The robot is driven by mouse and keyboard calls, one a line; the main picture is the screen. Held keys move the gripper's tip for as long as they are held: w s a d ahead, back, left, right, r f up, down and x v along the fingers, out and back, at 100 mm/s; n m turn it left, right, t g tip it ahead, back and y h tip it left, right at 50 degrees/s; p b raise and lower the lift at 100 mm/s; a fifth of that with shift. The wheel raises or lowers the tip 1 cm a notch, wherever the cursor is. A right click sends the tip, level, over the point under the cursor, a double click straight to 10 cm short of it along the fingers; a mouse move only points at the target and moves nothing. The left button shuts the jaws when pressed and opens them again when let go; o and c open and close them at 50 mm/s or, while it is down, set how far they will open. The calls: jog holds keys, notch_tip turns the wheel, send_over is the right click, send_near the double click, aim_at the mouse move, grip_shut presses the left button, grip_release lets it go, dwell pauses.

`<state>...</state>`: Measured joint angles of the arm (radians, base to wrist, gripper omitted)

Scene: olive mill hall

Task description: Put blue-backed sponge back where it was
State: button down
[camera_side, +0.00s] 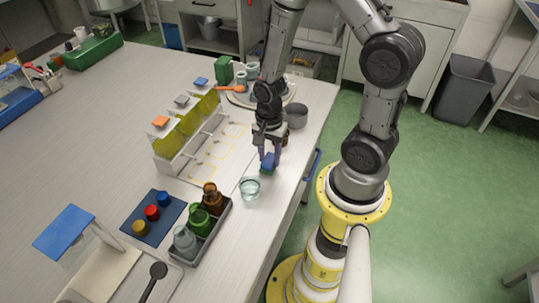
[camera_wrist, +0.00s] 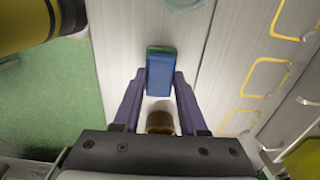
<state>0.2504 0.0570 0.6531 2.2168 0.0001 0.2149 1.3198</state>
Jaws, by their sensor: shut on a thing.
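The blue-backed sponge (camera_side: 267,168) is between the fingertips of my gripper (camera_side: 269,160) in the side view, near the table's right edge. In the wrist view my gripper (camera_wrist: 160,78) is shut on the sponge (camera_wrist: 160,75), with a finger on each side. Its blue face shows, with a green strip along the far end. I cannot tell whether the sponge touches the table. A white board with yellow outlines (camera_side: 222,150) lies left of my gripper; its outlines also show at the right of the wrist view (camera_wrist: 265,75).
A glass of clear liquid (camera_side: 250,189) stands just in front of the sponge. A brown round thing (camera_wrist: 160,121) is between my fingers' bases in the wrist view, below them. A grey pot (camera_side: 296,116) stands behind; a bottle rack (camera_side: 203,235) is front left.

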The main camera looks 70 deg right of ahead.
jog(key=shift+f, duration=0.15)
jog(key=shift+c, duration=2.3)
grip_release()
notch_tip(320, 180, up, 12)
notch_tip(320, 180, up, 8)
jog(key=n+t, duration=0.3)
jog(key=n, duration=0.4)
send_over(269, 159)
jog(key=s+a, duration=0.2)
jog(key=a, duration=0.1)
jog(key=s+a+r+n+t, duration=0.2)
jog(key=s+r+n, duration=0.3)
jog(key=n, duration=0.6)
jog(key=shift+a+r+t, duration=0.3)
jog(key=shift+a+r, duration=0.15)
jog(key=shift+r, duration=0.45)
